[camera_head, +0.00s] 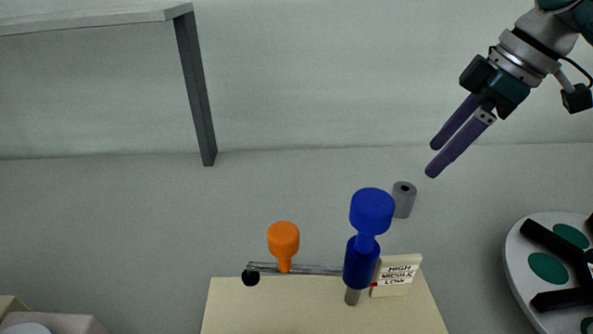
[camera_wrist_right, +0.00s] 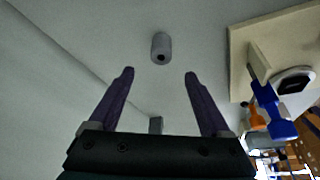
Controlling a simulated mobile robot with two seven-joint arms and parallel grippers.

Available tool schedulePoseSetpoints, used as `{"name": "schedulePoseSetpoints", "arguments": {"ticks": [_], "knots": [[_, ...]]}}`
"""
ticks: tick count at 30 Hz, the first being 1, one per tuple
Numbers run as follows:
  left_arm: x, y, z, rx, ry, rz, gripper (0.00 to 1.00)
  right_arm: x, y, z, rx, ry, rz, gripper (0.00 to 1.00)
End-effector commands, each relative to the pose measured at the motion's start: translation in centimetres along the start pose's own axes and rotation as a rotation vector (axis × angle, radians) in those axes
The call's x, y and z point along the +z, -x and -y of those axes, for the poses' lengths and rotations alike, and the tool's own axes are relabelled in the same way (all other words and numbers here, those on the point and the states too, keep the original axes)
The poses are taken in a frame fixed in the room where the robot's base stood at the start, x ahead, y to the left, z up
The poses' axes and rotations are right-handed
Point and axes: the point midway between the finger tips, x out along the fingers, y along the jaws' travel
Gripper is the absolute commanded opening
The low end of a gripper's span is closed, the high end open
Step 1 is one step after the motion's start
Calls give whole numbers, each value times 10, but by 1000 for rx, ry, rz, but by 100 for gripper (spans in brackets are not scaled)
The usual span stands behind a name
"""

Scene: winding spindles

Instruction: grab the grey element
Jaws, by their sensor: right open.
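The grey element (camera_head: 404,200) is a small grey cylinder with a dark hole in its top end. It stands on the grey floor behind the blue piece in the head view. In the right wrist view the grey element (camera_wrist_right: 161,48) shows beyond and between my fingertips, apart from them. My right gripper (camera_head: 431,160) is open and empty, above and a little right of the grey element in the head view. Its two purple fingers (camera_wrist_right: 159,74) are spread in the right wrist view. My left gripper is not in view.
A beige board (camera_head: 320,310) carries an orange spindle (camera_head: 284,242), a tall blue spindle (camera_head: 370,215) close to the grey element, and a sign reading HIGH, MIDDLE, LOW (camera_head: 397,274). A grey table leg (camera_head: 196,90) stands at the upper left. Floor left of the grey element is clear.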

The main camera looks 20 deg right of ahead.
Motion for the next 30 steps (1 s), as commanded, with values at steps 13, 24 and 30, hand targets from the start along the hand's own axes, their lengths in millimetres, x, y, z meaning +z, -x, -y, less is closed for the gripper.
{"name": "schedulePoseSetpoints", "arguments": {"ticks": [13, 24, 30], "knots": [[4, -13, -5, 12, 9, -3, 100, -1, -53, 1, -5, 2, -5, 82], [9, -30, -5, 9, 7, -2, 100, -2, -99, 4, -3, 3, -4, 82], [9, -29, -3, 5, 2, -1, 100, -3, -98, 4, -2, 3, -4, 82]]}}
